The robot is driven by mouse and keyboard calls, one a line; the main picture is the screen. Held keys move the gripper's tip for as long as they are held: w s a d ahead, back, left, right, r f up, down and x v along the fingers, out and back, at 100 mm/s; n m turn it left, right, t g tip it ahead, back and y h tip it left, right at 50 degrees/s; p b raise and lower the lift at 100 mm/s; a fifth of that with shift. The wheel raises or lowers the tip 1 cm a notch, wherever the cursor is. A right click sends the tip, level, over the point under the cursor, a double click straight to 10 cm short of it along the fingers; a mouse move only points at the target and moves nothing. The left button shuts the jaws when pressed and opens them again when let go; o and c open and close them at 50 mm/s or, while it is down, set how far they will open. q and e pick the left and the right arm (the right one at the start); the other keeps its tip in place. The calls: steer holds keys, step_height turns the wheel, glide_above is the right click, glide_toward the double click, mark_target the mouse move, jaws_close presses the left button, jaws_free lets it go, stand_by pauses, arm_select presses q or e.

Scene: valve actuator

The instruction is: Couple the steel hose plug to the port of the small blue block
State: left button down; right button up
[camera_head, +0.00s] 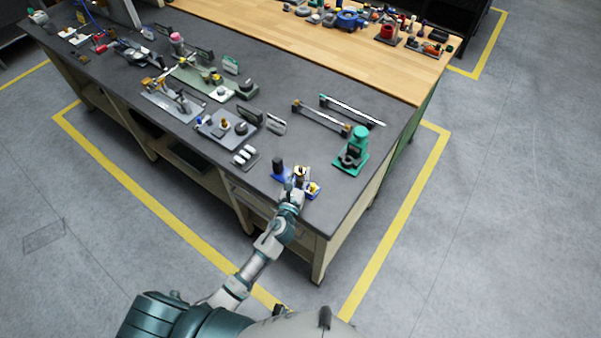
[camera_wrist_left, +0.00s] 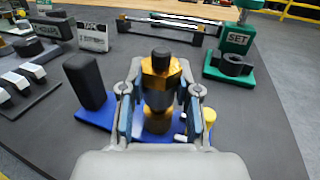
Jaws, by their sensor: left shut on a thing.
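My left gripper (camera_head: 296,184) is over the near end of the dark bench top. In the left wrist view its two fingers (camera_wrist_left: 159,106) are shut on a brass-coloured hex fitting (camera_wrist_left: 160,76) with a dark round top, held upright. I cannot tell whether this is the hose plug; no plain steel plug shows. A lower brass part (camera_wrist_left: 157,120) shows between the fingers. The port is hidden.
A black upright block (camera_wrist_left: 86,80) stands on a blue base (camera_wrist_left: 92,116) left of the gripper. A green stand (camera_head: 354,148) is behind to the right. The bench's front corner (camera_head: 322,225) is bare.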

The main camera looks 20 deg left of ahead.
arm_select(q)
steer(key=shift+f+b, duration=0.55)
steer(key=shift+f, duration=0.1)
steer(key=c, duration=0.7)
jaws_free()
steer(key=shift+c, duration=0.2)
steer(key=s, duration=1.2)
steer(key=shift+f, duration=0.1)
